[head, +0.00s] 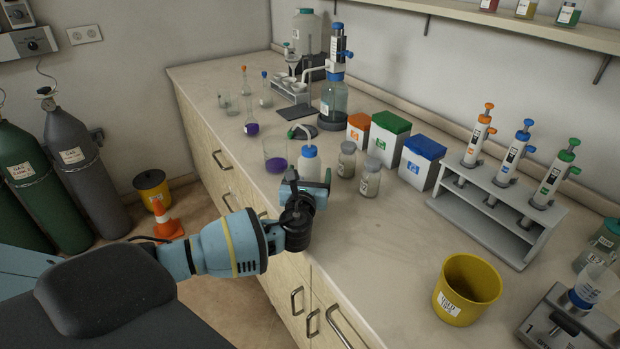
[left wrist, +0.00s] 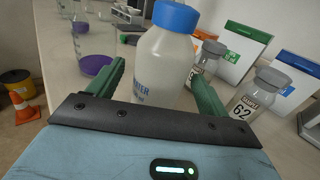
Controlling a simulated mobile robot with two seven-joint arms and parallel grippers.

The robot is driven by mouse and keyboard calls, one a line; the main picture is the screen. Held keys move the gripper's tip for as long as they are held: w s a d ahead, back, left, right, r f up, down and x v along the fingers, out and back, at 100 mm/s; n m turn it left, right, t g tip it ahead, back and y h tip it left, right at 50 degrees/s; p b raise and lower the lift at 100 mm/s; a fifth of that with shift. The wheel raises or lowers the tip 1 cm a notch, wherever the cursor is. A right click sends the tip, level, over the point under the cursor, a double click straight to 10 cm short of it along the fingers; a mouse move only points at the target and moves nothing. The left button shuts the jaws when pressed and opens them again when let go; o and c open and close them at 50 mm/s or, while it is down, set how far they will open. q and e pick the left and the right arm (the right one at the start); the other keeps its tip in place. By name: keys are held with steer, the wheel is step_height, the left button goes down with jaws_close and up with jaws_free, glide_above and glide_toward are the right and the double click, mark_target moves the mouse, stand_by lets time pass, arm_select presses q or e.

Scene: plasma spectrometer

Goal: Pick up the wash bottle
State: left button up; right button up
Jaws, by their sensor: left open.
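The wash bottle (head: 309,166), whitish with a blue cap, stands upright near the front edge of the bench in the head view. My left gripper (head: 306,182) is right in front of it and hides its lower part. In the left wrist view the bottle (left wrist: 162,68) rises between the two green fingers of my open left gripper (left wrist: 158,88). A gap shows on the left finger's side; I cannot tell whether the right finger touches the bottle. My right gripper is in neither view.
A beaker with purple liquid (head: 276,157) stands left of the bottle. Two labelled sample jars (head: 370,179) stand close on its right, with coloured boxes (head: 421,160) behind. The bench toward the yellow bin (head: 467,288) is clear.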

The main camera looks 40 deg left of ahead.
mark_target(308, 162)
arm_select(q)
steer(key=shift+x, duration=0.8)
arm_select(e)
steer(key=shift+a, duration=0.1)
arm_select(q)
steer(key=c, duration=0.7)
steer(key=shift+r, duration=0.1)
steer(key=shift+c, duration=0.2)
steer(key=shift+r, duration=0.4)
step_height(308, 162, up, 3)
steer(key=shift+r+p, duration=0.2)
steer(key=shift+p, duration=0.1)
steer(key=s+a, duration=0.2)
steer(key=s, duration=0.5)
steer(key=s+a, duration=0.2)
steer(key=s, duration=0.6)
steer(key=shift+s+a+r+p, duration=0.15)
steer(key=shift+a+r+p, duration=0.1)
steer(key=shift+r+p, duration=0.2)
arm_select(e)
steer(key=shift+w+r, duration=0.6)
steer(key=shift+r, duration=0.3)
